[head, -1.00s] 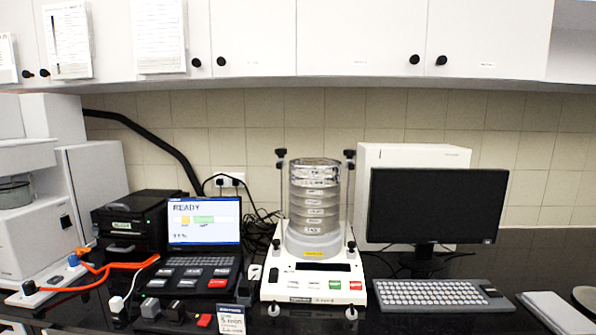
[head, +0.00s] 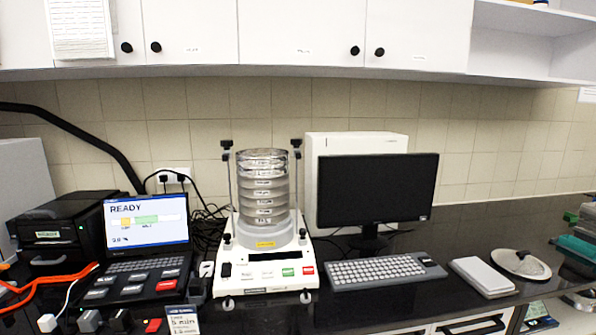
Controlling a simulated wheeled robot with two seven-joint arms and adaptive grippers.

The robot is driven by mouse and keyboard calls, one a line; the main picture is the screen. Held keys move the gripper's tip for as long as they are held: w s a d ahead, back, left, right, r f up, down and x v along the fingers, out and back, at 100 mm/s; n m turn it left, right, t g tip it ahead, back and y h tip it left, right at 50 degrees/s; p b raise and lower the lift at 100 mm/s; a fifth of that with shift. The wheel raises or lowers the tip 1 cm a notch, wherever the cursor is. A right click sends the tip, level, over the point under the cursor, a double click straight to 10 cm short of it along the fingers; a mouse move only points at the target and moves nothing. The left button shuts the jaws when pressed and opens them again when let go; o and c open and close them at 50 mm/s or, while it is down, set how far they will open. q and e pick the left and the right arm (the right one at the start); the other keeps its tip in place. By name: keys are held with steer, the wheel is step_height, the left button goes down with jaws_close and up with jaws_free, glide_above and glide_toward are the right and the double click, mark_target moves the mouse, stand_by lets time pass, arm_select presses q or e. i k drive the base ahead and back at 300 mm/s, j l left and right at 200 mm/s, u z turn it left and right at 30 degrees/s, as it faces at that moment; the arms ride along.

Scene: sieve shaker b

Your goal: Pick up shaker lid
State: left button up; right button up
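The shaker lid is probably the round pale disc with a dark knob (head: 521,263) lying on the counter at the right. The sieve shaker (head: 265,270) stands left of the middle, with a stack of clear-walled sieves (head: 264,190) on it between two upright rods with black knobs. The top of the stack looks open or clear; I cannot tell which. Neither of my grippers is in the head view.
A monitor (head: 377,190) and keyboard (head: 384,270) stand right of the shaker. A white flat box (head: 483,276) lies just left of the disc. A laptop-like unit (head: 146,240) and orange cable are at the left. Teal items (head: 578,248) sit at the far right.

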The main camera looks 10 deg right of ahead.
mark_target(519, 263)
steer(key=z, duration=1.8)
